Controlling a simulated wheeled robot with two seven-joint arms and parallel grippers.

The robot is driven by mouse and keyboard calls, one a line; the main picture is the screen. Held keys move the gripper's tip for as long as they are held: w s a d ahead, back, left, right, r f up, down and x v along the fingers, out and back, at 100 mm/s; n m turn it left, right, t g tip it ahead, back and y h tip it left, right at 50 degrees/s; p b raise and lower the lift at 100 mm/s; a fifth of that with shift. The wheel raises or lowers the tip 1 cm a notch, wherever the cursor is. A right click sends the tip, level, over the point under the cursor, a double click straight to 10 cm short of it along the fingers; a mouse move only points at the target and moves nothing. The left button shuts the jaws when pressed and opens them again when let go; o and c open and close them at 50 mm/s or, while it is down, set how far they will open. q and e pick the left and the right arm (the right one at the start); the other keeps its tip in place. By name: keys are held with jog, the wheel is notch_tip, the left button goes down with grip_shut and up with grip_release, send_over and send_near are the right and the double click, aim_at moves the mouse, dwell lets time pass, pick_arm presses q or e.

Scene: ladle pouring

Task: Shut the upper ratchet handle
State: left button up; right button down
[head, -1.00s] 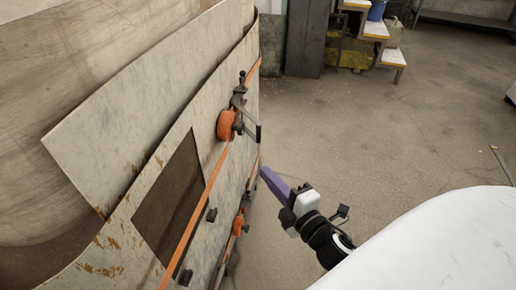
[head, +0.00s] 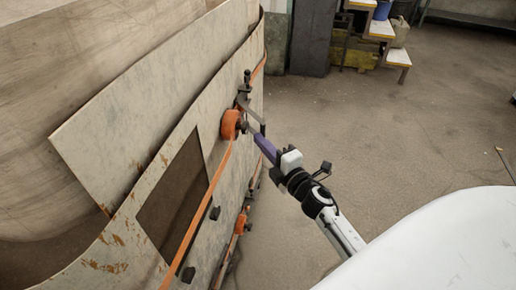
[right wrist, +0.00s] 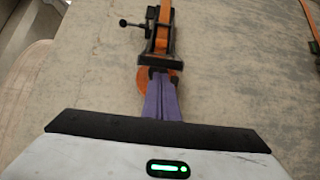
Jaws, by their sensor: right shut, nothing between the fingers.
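The upper ratchet, dark metal with an orange strap roll (head: 231,124), is fixed on the side of the pale, rusty panel. Its dark handle (head: 254,115) sticks out to the right of the panel. In the right wrist view the handle's crossbar (right wrist: 160,62) lies just beyond my fingertips, with orange strap above and behind it. My right gripper (head: 258,136) has purple fingers pressed together, empty, with tips right beside the handle; it also shows in the right wrist view (right wrist: 161,80). I cannot tell whether they touch the handle. My left gripper is out of view.
A lower ratchet (head: 241,221) with an orange strap is on the same panel, below the upper one. An orange strap (head: 200,215) runs down the panel past a dark square opening (head: 174,195). The floor (head: 400,140) to the right is open. Steps (head: 398,57) stand far back.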

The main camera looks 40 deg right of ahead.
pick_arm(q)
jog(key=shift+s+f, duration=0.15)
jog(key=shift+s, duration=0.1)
pick_arm(e)
jog(key=shift+d, duration=0.25)
